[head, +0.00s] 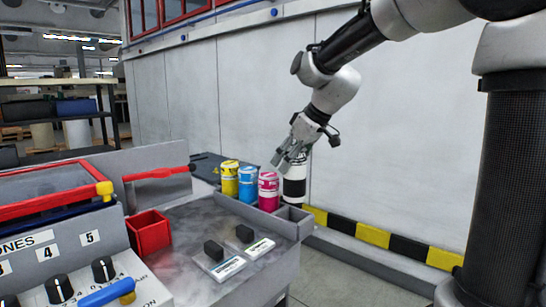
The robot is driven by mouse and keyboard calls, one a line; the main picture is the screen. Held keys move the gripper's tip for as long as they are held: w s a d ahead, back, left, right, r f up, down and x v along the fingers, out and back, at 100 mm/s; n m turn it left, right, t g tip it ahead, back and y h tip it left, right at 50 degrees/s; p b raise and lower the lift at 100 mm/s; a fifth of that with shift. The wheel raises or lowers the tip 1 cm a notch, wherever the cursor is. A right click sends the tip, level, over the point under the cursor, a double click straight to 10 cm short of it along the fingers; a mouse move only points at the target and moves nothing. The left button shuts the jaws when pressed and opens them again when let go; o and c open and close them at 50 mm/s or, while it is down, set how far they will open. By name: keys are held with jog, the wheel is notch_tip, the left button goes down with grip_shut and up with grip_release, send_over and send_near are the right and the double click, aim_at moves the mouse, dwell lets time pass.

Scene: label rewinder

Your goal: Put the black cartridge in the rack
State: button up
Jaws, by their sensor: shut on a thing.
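My gripper (291,156) points down and is shut on the black cartridge (294,188), a black and white cylinder held upright. It is at the right end of a row of a yellow cartridge (229,180), a blue cartridge (248,186) and a magenta cartridge (268,192). These three stand upright along the far edge of the grey bench. The rack itself is not clearly visible around their bases. I cannot tell whether the black cartridge's base touches anything; a grey raised edge (294,217) is just below and in front of it.
A red open bin (149,232) and two small black blocks on pale labelled plates (220,264) are on the bench (185,215). A control panel with knobs (85,285) is at front left. A white wall with a yellow-black kerb (373,236) stands behind.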

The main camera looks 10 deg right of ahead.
aim_at(287, 191)
jog(key=shift+w+a+f, duration=0.1)
jog(key=shift+w+f, duration=0.05)
jog(key=shift+f, duration=2.15)
jog(key=shift+w+a+f, duration=0.1)
jog(key=shift+f, duration=2.2)
jog(key=shift+f, duration=0.25)
jog(key=o, duration=1.3)
jog(key=shift+o, duration=0.2)
